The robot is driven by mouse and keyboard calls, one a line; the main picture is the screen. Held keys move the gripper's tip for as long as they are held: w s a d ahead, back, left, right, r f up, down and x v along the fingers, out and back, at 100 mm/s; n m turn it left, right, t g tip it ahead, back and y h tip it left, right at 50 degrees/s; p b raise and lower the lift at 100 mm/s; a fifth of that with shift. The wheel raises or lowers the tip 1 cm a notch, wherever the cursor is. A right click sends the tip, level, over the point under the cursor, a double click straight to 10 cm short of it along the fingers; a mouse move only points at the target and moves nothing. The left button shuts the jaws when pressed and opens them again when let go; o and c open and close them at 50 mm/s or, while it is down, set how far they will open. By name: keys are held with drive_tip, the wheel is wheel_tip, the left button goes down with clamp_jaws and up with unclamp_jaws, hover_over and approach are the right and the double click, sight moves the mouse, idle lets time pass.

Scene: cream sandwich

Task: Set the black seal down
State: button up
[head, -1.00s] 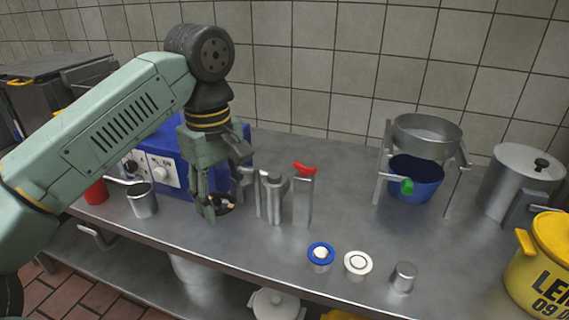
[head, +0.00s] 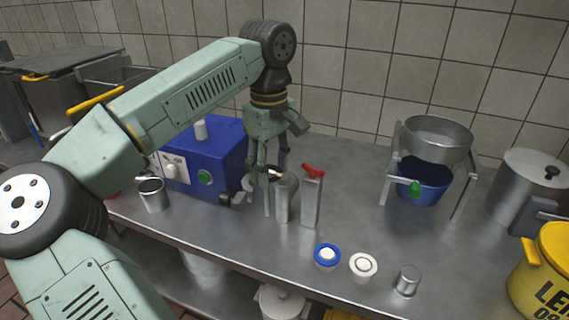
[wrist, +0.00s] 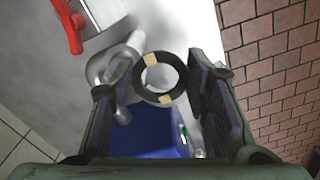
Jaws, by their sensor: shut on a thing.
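The black seal (wrist: 182,84) is a dark ring with two tan patches. It shows between the fingers of my gripper (wrist: 160,98) in the wrist view. In the head view the seal (head: 276,172) is a small dark shape at the fingertips, partly hidden by them. My gripper (head: 266,178) points down, shut on the seal, at the upper end of a metal pipe fitting (head: 287,203). I cannot tell whether the seal touches the fitting.
A metal post with a red handle (head: 313,171) stands just right of the fitting. A blue machine (head: 222,150) is close on the left. A blue-rimmed cap (head: 327,246), a white cap (head: 363,268) and a metal cup (head: 407,280) stand near the front edge.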

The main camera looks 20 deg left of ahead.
sight(284, 177)
drive_tip(key=w, duration=0.1)
drive_tip(key=w+d, duration=0.1)
drive_tip(key=w, duration=0.1)
drive_tip(key=shift+w+f+p, duration=0.1)
drive_tip(key=shift+w+p, duration=0.15)
drive_tip(key=shift+p, duration=0.1)
drive_tip(key=f+p, duration=0.1)
drive_tip(key=w+f, duration=0.1)
drive_tip(key=shift+d+f+p, duration=0.15)
drive_tip(key=shift+f+p, duration=0.15)
drive_tip(key=shift+p, duration=0.1)
drive_tip(key=shift+f, duration=0.4)
drive_tip(key=shift+f, duration=0.1)
drive_tip(key=shift+f+b, duration=0.4)
drive_tip(key=o, duration=0.8)
drive_tip(key=shift+c, duration=0.2)
drive_tip(key=shift+r, duration=0.2)
wheel_tip(284, 177, up, 11)
drive_tip(key=b, duration=0.1)
drive_tip(key=shift+w, duration=0.4)
